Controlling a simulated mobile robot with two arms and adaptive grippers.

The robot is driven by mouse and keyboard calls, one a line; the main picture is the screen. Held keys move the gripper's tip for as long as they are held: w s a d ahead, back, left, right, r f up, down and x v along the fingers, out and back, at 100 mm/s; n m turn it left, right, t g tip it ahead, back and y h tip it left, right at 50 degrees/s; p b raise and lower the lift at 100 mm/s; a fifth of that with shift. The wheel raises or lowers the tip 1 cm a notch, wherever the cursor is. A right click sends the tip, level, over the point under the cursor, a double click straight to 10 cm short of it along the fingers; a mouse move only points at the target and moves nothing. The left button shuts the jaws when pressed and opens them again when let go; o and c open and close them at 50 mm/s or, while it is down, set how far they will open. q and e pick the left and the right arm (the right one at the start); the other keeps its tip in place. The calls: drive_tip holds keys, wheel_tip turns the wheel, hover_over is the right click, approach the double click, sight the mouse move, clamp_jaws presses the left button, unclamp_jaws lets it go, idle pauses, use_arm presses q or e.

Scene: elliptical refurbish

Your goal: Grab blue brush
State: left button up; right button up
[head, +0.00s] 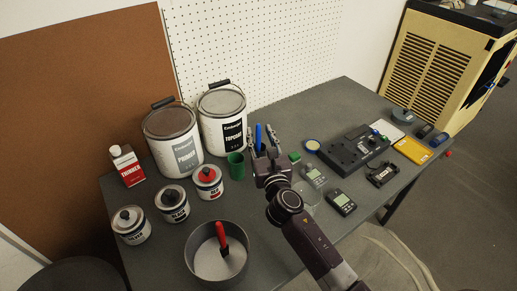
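A blue brush (258,137) stands roughly upright on the grey table. Only its blue upper part shows; its lower part is hidden behind my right gripper. My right gripper (263,139) reaches in from the lower right. Its two fingers are spread, with the blue brush between them in this view. A second blue part shows close to the right finger, too small to tell what it is. I cannot tell whether the fingers touch the brush. My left gripper is not in view.
A green cup (236,166) stands just left of my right gripper. A metal pot (204,262) with a red-handled tool is in front. Meters and a dark device (352,148) lie to the right.

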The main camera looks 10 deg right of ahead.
drive_tip(key=shift+w+f, duration=0.1)
drive_tip(key=shift+w, duration=1.2)
clamp_jaws()
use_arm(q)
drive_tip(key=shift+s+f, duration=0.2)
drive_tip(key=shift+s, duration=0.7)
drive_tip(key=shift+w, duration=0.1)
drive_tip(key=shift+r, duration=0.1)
use_arm(e)
drive_tip(key=shift+r, duration=0.2)
